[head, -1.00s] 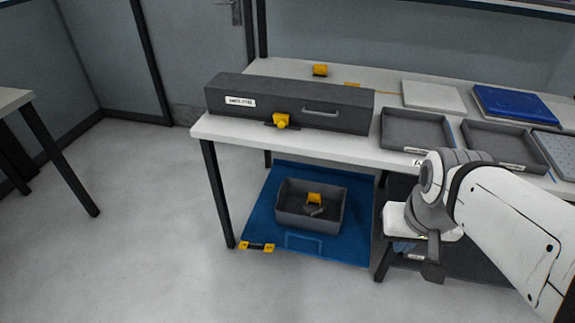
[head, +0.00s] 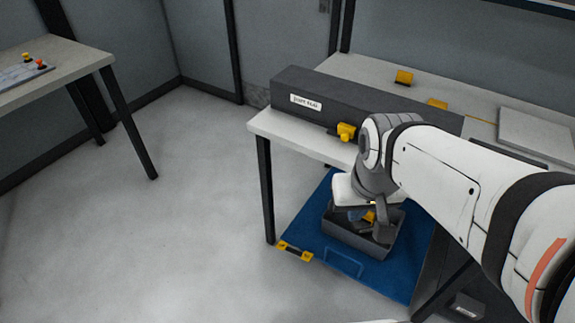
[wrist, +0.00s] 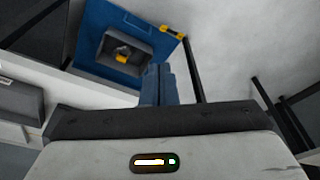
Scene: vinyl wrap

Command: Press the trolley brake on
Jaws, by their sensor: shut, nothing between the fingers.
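A blue trolley platform (head: 395,282) lies low at the table's near end, with part of it under the tabletop. A yellow-and-black bar, which looks like the brake pedal (head: 295,252), sits at its front left corner. The bar also shows at the top of the wrist view (wrist: 173,31), beyond the fingertips and slightly right. My gripper (head: 358,213) is shut and empty, its blue fingers (wrist: 158,70) together. In the head view it overlaps the grey bin on the trolley, apart from the bar. My arm hides part of the bin and table.
The grey bin (head: 345,236) holds a yellow item (head: 369,217). The white table (head: 300,133) carries a long dark case (head: 370,104) with a yellow latch (head: 346,131). A table leg (head: 265,190) stands behind the bar. Open floor (head: 200,220) lies to the left.

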